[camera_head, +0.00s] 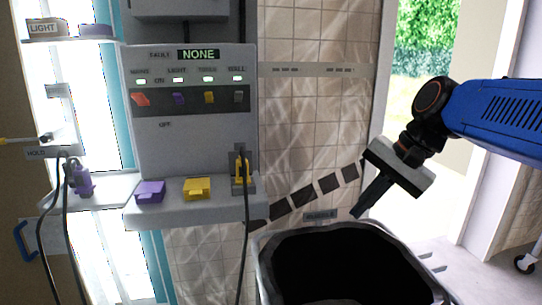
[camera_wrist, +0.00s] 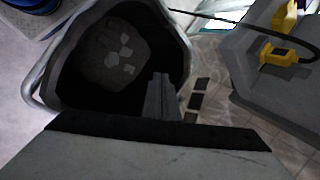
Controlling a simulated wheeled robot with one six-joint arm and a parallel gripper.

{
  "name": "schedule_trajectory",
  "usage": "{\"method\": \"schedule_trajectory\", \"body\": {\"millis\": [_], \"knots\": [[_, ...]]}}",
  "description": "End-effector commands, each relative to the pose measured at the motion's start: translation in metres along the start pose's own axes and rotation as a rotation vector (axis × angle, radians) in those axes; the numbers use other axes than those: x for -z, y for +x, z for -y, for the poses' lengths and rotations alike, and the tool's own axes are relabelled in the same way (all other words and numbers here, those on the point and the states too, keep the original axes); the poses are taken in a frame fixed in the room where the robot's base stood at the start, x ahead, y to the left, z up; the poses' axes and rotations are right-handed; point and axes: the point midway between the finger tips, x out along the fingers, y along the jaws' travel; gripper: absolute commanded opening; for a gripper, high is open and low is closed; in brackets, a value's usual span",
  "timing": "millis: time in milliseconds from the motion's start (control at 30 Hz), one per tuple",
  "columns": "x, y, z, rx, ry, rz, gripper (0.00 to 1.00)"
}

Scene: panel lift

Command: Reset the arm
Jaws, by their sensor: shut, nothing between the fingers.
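My arm (camera_head: 495,115) is blue with dark joints and reaches in from the right in the head view. In the wrist view my gripper (camera_wrist: 161,80) shows as closed dark fingers in front of the bin's open mouth. Pale pieces (camera_wrist: 122,55) lie inside the bin (camera_wrist: 178,28).
A grey panel (camera_head: 185,145) reads NONE and has several coloured switches. A doorway stands open behind my arm.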

Motion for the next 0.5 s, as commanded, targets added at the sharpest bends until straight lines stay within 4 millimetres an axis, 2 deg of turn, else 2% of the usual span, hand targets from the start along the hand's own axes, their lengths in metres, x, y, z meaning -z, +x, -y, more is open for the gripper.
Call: {"method": "schedule_trajectory", "body": {"millis": [33, 300, 500], "knots": [[-0.007, 0.007, -0.022, -0.02, -0.06, -0.035, 0.0], [-0.024, 0.047, -0.131, -0.163, -0.424, -0.199, 0.0], [-0.031, 0.072, -0.193, -0.269, -0.663, -0.275, 0.0]]}}
